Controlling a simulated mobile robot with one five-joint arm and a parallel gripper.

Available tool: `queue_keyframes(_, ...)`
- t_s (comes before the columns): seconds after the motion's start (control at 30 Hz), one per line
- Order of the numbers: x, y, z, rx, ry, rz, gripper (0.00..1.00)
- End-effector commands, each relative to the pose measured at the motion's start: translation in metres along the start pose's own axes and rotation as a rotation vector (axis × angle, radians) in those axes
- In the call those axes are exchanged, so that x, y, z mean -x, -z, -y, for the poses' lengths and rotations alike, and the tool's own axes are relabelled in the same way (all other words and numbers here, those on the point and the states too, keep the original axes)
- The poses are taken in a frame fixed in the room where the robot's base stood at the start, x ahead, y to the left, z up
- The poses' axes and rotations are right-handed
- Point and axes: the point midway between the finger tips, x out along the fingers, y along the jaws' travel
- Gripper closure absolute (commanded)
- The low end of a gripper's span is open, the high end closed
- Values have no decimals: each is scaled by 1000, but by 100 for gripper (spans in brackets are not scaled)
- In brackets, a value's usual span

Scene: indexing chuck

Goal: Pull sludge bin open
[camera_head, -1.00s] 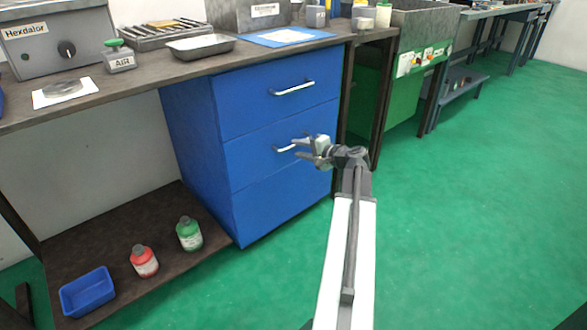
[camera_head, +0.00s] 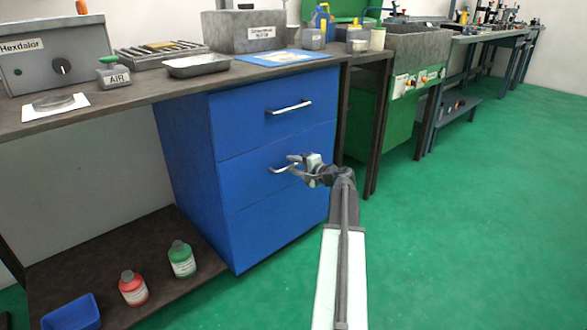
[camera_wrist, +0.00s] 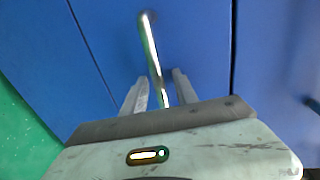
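A blue cabinet (camera_head: 182,150) with three stacked fronts stands under the worktop; no label names the sludge bin. The top front has a metal handle (camera_head: 288,107), and the middle front (camera_head: 250,160) has another handle (camera_head: 279,169). All fronts look flush and closed. My gripper (camera_head: 293,164) is at the middle handle's right part. In the wrist view, the bar handle (camera_wrist: 151,45) runs down between the two fingers of my gripper (camera_wrist: 160,88), with gaps beside it. The fingers are open and straddle the bar; contact is not clear. My gripper partly hides the handle's right end in the head view.
A lower shelf (camera_head: 185,305) at left holds a green bottle (camera_head: 181,262), a red bottle (camera_head: 133,290) and a blue tray (camera_head: 70,315). A green machine (camera_head: 362,120) stands right of the cabinet. Green floor (camera_head: 460,230) in front and to the right is clear.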

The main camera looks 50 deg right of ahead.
Motion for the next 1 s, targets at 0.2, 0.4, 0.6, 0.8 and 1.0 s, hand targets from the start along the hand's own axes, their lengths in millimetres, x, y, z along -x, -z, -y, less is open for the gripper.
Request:
queue_keyframes(0.2, 1, 0, 0, 0, 0, -1, 88)
queue_keyframes(0.4, 1, 0, 0, 0, 0, -1, 100)
queue_keyframes(0.6, 2, 1, 0, 0, 0, -2, 100)
queue_keyframes(0.8, 2, 1, 0, 0, 0, -2, 100)
queue_keyframes(1.0, 2, 2, 0, 0, 0, -2, 100)
